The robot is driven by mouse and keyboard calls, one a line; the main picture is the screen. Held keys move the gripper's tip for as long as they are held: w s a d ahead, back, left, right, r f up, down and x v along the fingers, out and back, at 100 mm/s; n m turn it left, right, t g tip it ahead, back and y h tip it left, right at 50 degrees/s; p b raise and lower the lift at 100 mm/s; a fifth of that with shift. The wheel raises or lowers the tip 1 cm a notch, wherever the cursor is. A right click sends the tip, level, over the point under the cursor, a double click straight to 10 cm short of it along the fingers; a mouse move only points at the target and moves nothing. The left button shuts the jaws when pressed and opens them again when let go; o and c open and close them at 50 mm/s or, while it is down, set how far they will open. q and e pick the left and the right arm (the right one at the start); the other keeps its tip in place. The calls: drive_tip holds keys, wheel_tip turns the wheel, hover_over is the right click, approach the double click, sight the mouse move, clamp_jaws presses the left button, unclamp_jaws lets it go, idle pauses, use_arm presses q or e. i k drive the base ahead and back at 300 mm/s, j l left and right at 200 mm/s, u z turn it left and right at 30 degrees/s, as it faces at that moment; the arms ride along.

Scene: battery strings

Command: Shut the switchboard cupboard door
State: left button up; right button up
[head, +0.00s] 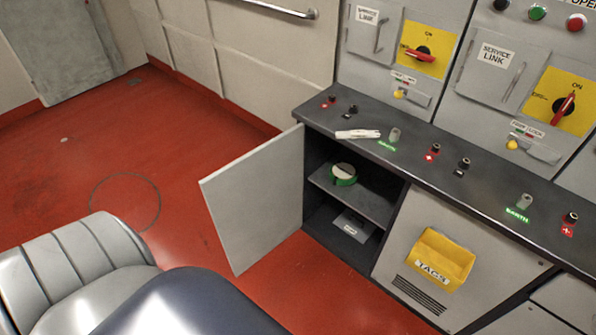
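The grey cupboard door (256,198) stands wide open, swung out to the left over the red floor. Its right edge meets the left side of the cupboard opening, and its free edge is at the left. The cupboard (316,160) is open under the dark worktop. Its shelf (366,196) holds a green-and-white roll (343,174). A grey labelled box (350,225) lies on the cupboard's floor. Both things appear to be inside the opening. Neither of my grippers is in view.
A yellow TAGS bin (441,262) sticks out from the panel right of the opening. The dark worktop (460,189) carries terminals and a white strip (358,134). Switch panels with red handles stand behind it. Red floor (150,160) left of the door is clear.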

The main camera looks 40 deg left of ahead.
sight(255, 202)
drive_tip(key=j+z, duration=0.75)
drive_tip(key=k+j+z, duration=0.1)
drive_tip(key=z, duration=0.3)
drive_tip(key=k+j, duration=0.15)
drive_tip(key=j, duration=0.3)
drive_tip(key=k+j, duration=0.15)
drive_tip(key=j, duration=0.25)
drive_tip(key=k+j, duration=0.15)
drive_tip(key=j, duration=0.3)
drive_tip(key=k+j, duration=0.2)
drive_tip(key=j, duration=0.25)
drive_tip(key=k+j, duration=0.15)
drive_tip(key=j, duration=0.25)
drive_tip(key=k+j, duration=0.15)
drive_tip(key=j, duration=0.3)
drive_tip(key=k+j, duration=0.15)
drive_tip(key=j, duration=0.3)
drive_tip(key=k+j, duration=0.15)
drive_tip(key=j, duration=0.25)
